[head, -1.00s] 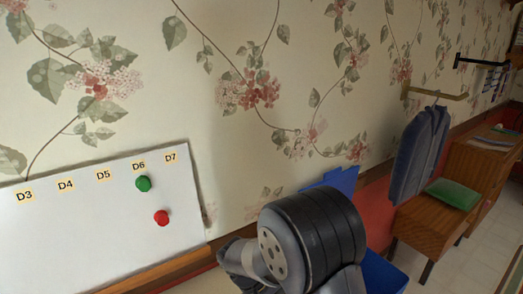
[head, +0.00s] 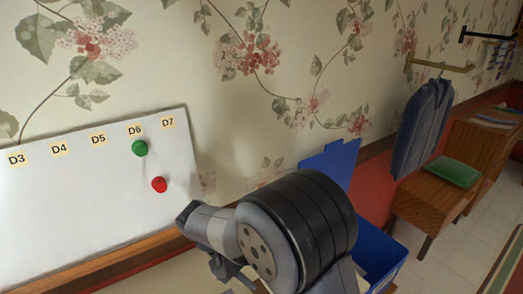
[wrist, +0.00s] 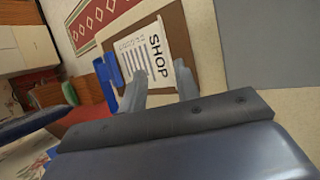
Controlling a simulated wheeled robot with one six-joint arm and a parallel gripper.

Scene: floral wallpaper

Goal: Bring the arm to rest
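My gripper shows in the wrist view (wrist: 160,88), its two grey fingers apart with nothing visible between them. Behind them is a brown board with a white paper marked "SHOP" (wrist: 155,55). In the head view my arm is bent in front of the wall, to the right of the whiteboard's lower corner. Its grey outer links point left. The fingers cannot be made out clearly there.
A whiteboard (head: 75,215) with labels D3 to D7 holds a green magnet (head: 140,148) and a red magnet (head: 159,184). A blue bin (head: 385,262) stands behind my arm. A blue garment (head: 423,125) hangs right, by a wooden cabinet (head: 425,205) with a green cushion (head: 453,172).

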